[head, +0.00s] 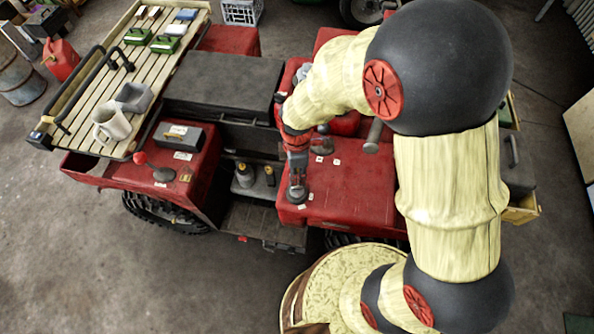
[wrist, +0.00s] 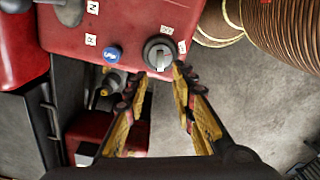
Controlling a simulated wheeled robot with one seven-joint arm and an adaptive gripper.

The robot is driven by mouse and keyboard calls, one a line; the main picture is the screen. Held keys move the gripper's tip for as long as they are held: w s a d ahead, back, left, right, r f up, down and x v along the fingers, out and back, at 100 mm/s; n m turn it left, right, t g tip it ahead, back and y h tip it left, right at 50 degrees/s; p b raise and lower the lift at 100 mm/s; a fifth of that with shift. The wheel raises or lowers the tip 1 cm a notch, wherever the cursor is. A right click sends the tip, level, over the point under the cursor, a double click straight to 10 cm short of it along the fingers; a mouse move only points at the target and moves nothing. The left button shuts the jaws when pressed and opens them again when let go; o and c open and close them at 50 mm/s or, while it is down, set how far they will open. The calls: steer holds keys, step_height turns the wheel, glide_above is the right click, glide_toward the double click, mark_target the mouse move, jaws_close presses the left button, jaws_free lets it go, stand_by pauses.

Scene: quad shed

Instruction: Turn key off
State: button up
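The key switch (wrist: 158,53) is a round dark collar with a light grey key grip. It sits near the edge of the red panel (wrist: 130,20), with small white labels beside it. My gripper (wrist: 161,76) is open in the wrist view. Its two yellow-and-black fingers are apart, with their tips just below the switch and to either side. I cannot tell whether a fingertip touches the switch.
A blue round button (wrist: 113,54) sits left of the key switch. A grey lever (wrist: 68,10) stands at the panel's upper left. A ribbed coil (wrist: 280,30) is at upper right. In the head view, a slatted rack (head: 165,75) holds a mug (head: 112,124) and boxes.

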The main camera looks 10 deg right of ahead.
mark_target(297, 186)
steer(key=shift+f+b, duration=2.9)
steer(key=shift+f, duration=1.6)
steer(key=c, duration=0.3)
jaws_close()
